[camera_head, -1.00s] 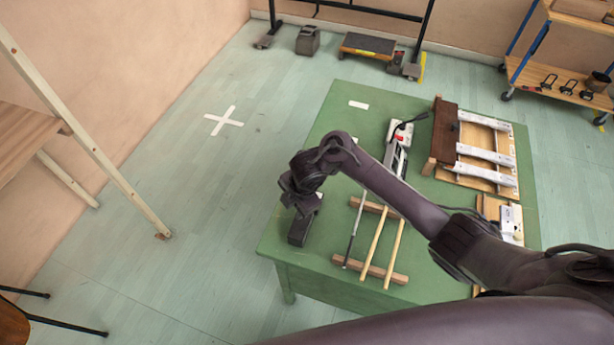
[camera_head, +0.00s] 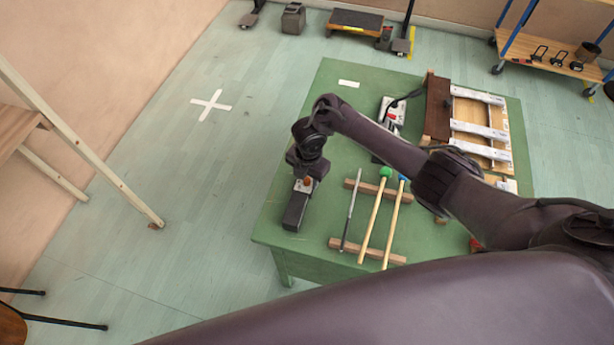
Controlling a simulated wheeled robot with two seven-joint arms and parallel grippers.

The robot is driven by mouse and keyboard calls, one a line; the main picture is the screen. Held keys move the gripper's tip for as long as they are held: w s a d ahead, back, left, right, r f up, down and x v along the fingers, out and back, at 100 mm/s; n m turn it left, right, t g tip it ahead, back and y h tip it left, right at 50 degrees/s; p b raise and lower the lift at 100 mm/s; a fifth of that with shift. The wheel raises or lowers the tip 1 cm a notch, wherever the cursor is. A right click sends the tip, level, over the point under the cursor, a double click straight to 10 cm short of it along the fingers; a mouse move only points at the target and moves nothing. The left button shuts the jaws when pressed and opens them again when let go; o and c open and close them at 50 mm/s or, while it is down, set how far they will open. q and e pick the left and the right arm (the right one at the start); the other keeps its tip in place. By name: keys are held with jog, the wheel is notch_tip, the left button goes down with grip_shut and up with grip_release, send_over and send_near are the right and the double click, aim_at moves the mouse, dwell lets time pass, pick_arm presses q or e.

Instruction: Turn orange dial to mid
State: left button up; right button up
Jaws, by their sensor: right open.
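A small orange dial (camera_head: 308,182) shows at the far end of a dark narrow box (camera_head: 295,212) near the left front corner of the green table. My right gripper (camera_head: 305,162) points down just beyond the dial, over the same part of the table. It is open, with nothing seen between its fingers; the fingertips are dark and hard to make out. I cannot tell whether it touches the dial. The dial's pointer is too small to read. My left gripper is not in view.
Beaters (camera_head: 374,215) with green and blue heads and a thin metal rod lie across two wooden bars (camera_head: 364,251), right of the box. A wooden frame with metal bars (camera_head: 480,130) stands at the back right. My right arm crosses above the green table (camera_head: 335,100) and hides some of it.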

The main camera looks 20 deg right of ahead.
grip_shut()
dwell(0.4)
jog(key=m+p, duration=0.2)
jog(key=m, duration=0.1)
jog(key=shift+r, duration=0.15)
jog(key=m+p, duration=0.2)
jog(key=m, duration=0.1)
jog(key=shift+m, duration=0.3)
jog(key=shift+m+p, duration=0.6)
jog(key=shift+m, duration=0.5)
